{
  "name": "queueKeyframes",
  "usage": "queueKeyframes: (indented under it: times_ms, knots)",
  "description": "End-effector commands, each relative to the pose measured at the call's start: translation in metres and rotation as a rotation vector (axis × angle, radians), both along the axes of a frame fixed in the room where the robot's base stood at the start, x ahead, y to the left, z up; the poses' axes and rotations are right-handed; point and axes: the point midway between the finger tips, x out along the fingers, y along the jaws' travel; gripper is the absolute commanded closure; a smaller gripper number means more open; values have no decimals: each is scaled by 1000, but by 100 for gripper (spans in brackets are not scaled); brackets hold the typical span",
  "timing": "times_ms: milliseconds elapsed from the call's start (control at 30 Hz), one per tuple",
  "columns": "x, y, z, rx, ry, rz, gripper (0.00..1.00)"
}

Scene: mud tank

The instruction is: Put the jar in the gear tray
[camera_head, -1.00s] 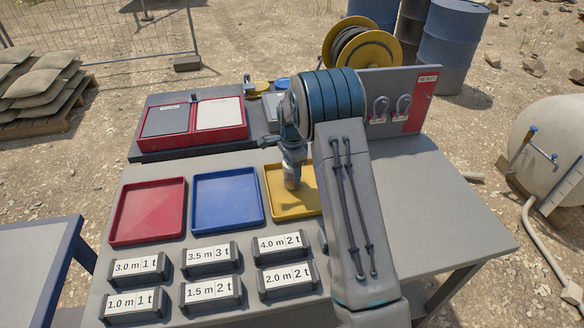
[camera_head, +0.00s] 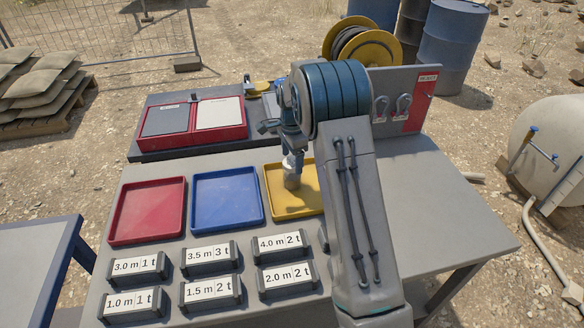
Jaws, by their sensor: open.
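A small pale grey jar (camera_head: 291,180) stands in the yellow tray (camera_head: 314,206), near its left side. My gripper (camera_head: 294,160) is open just above the jar, around or over its top; the small size hides whether the fingers still touch it. A red tray (camera_head: 147,211) and a blue tray (camera_head: 227,199) lie to the left, both empty. No label shows which tray is the gear tray. My arm covers the right part of the yellow tray.
Several black label blocks (camera_head: 207,255) stand in front of the trays. A red two-lidded case (camera_head: 192,121) sits behind them. An upright panel with shackles (camera_head: 404,107) stands at the back right. The table's right side (camera_head: 450,200) is clear.

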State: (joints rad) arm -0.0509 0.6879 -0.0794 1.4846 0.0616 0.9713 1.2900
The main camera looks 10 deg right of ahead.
Motion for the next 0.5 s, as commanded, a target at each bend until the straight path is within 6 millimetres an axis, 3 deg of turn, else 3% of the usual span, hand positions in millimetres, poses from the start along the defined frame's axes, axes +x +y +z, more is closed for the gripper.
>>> queueKeyframes:
  times_ms: [200,500]
  knots:
    - [0,0,46,0,-3,0,25]
    - [-5,0,78,2,-5,19,25]
